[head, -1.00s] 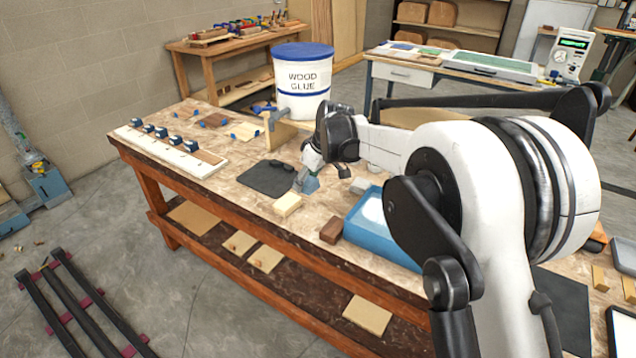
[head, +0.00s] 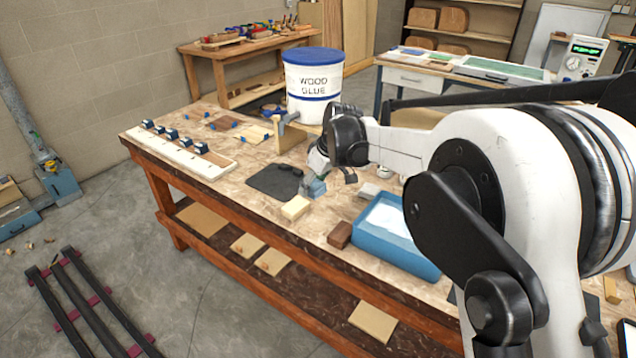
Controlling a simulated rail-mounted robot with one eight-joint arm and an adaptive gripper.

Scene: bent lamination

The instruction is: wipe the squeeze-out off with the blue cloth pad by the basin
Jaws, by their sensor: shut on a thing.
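My gripper (head: 315,182) is low over the bench, pointing down at the right edge of a dark mat (head: 272,180). It is shut on a small blue block-like thing, which looks like the blue cloth pad (head: 318,188). The fingers hide part of the pad, and I cannot tell whether it touches the bench. The blue basin (head: 407,257) with whitish contents stands to the right and nearer. The squeeze-out is too small to make out.
The wood glue bucket (head: 313,85) and a wooden piece with a clamp (head: 286,130) stand behind. A white clamped strip (head: 190,155) lies left.

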